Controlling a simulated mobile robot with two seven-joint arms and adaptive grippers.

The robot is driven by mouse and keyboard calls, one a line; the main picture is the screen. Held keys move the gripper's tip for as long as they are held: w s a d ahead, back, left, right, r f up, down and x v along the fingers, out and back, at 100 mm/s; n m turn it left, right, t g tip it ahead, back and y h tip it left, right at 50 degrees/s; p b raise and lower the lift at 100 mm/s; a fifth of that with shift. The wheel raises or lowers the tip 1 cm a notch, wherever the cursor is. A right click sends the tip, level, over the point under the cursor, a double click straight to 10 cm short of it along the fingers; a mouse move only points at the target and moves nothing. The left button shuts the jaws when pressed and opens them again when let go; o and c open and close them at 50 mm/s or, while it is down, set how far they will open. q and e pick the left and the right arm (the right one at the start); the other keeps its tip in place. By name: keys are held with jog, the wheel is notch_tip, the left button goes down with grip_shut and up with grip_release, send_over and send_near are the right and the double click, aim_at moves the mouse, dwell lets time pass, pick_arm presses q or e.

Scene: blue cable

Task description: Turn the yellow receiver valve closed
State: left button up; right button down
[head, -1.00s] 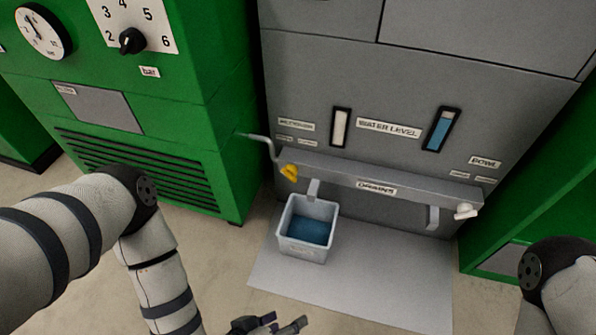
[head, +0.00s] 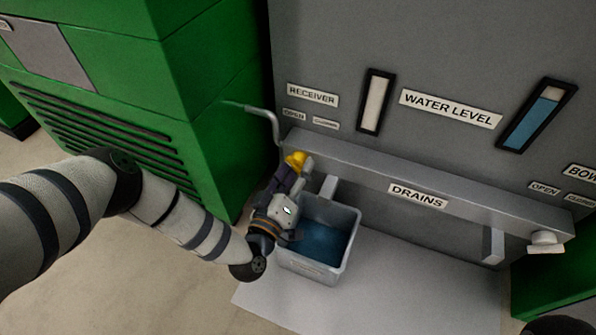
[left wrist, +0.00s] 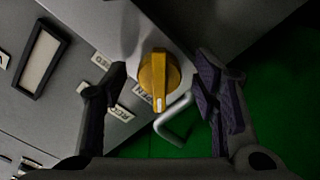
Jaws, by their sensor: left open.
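The yellow receiver valve (head: 296,160) sits at the left end of the grey drain rail, below the RECEIVER label (head: 312,95). In the left wrist view the yellow valve (left wrist: 158,80) is a round knob with a raised grip bar and a white mark at its lower end. My left gripper (head: 298,172) is at the valve in the head view. In the left wrist view my left gripper (left wrist: 160,85) is open, with one finger on each side of the knob and visible gaps to both. My right gripper is out of view.
A grey bin (head: 345,262) with blue water stands on the mat (head: 420,295) just below the left gripper. A bent pipe (head: 272,125) runs beside the valve. A white valve (head: 546,241) is at the rail's right end. Green cabinets (head: 130,75) flank the panel.

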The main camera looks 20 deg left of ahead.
pick_arm(q)
jog(key=shift+w, duration=0.35)
jog(key=shift+c, duration=0.5)
jog(key=c, duration=1)
jog(key=shift+c, duration=0.2)
